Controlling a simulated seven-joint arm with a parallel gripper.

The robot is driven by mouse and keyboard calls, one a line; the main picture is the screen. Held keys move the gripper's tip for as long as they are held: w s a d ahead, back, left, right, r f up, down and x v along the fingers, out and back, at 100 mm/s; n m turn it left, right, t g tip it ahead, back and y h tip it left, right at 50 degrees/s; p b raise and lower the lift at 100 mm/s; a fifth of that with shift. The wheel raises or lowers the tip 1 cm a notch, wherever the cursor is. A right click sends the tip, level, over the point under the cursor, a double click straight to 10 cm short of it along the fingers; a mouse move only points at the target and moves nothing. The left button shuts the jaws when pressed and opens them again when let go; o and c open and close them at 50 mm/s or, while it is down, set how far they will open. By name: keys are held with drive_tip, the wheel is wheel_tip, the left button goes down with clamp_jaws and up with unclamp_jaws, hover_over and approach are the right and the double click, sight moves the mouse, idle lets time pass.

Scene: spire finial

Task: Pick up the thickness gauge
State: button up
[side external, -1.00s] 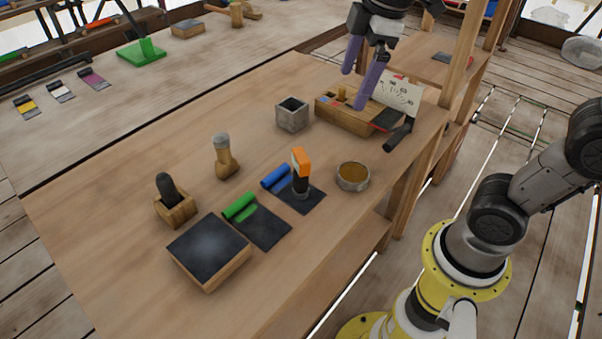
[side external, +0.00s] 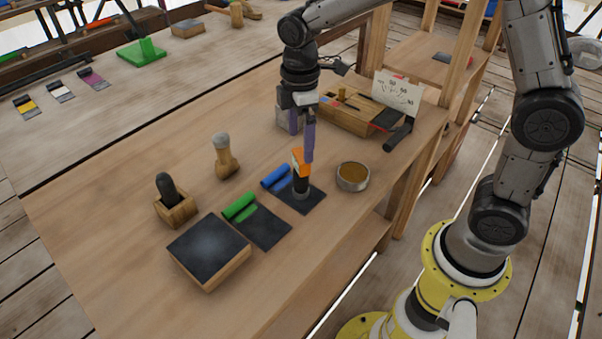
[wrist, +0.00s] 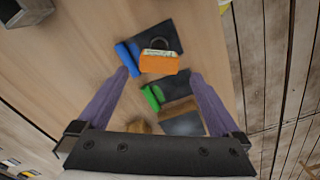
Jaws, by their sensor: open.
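The thickness gauge, which I take to be the upright device with an orange head (side external: 301,158) and dark body, stands on a dark mat with a blue roll (side external: 276,177). My gripper (side external: 302,147) points down near the orange head, its purple fingers open and apart. In the side view one finger overlaps the head's edge; I cannot tell if they touch. In the wrist view the orange head (wrist: 158,63) lies just beyond the fingertips (wrist: 159,75), between their lines. Nothing is between the fingers.
A dark mat with a green roll (side external: 239,206) lies beside it, then a dark-topped block (side external: 209,251). A round bowl (side external: 353,176) stands to the right. A wooden-handled tool (side external: 225,158) and a grey cup (side external: 284,117), partly hidden by my gripper, stand behind. A wooden box (side external: 349,117) is farther back.

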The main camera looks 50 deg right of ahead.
sight(301, 154)
drive_tip(key=shift+d+f, duration=0.1)
drive_tip(key=shift+f, duration=2.9)
drive_tip(key=shift+c, duration=0.2)
drive_tip(key=shift+r, duration=0.1)
clamp_jaws()
drive_tip(key=shift+r, duration=0.1)
